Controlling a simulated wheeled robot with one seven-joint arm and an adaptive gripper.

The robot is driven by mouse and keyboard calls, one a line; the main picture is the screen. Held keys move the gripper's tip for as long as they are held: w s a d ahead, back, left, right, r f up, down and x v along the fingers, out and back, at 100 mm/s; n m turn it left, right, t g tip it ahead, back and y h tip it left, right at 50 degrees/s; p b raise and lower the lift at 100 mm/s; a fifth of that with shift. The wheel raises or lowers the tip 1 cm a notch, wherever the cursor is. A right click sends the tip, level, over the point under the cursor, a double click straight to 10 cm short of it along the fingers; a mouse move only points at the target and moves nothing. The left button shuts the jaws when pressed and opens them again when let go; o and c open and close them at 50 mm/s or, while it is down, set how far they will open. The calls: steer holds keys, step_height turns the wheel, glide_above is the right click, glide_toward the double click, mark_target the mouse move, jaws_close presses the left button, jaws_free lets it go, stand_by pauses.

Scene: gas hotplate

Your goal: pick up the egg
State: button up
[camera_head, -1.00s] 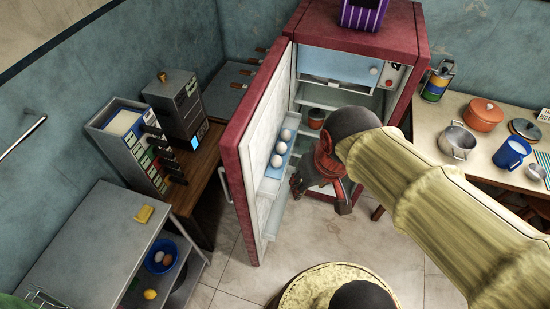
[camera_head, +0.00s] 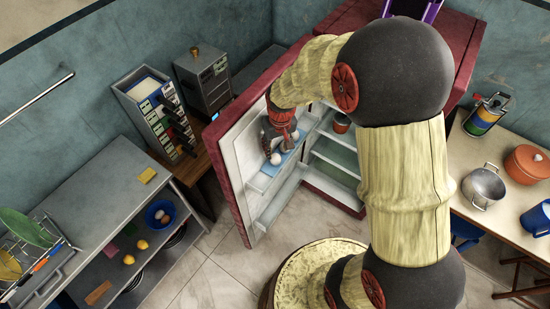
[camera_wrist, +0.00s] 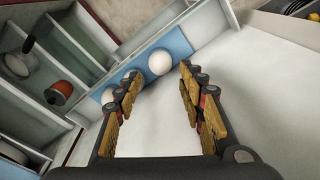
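A white egg (camera_wrist: 160,62) sits on the blue door shelf (camera_wrist: 172,40) of the open fridge. In the wrist view it lies just beyond and between the fingertips of my gripper (camera_wrist: 159,74), which is open and empty. Two more eggs show beside my left finger, one at the fingertip (camera_wrist: 130,76) and one farther left (camera_wrist: 107,97). In the head view my gripper (camera_head: 273,146) is over the door shelf (camera_head: 284,167), close to a white egg (camera_head: 276,159). My arm and gripper hide part of the egg row there.
The fridge door (camera_head: 226,172) stands open beside my gripper. Fridge shelves (camera_head: 335,155) with a reddish pot (camera_head: 341,122) are to the right.

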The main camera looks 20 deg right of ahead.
mark_target(276, 155)
steer(key=shift+w+d+f, duration=0.1)
steer(key=shift+f, duration=0.4)
steer(key=shift+w+d+f, duration=0.1)
steer(key=shift+f, duration=0.35)
steer(key=f, duration=0.1)
steer(key=f+b, duration=0.1)
steer(key=f, duration=0.3)
steer(key=shift+w+a, duration=0.25)
steer(key=shift+w, duration=0.1)
steer(key=shift+c, duration=0.5)
steer(key=c, duration=0.4)
steer(key=shift+o, duration=0.2)
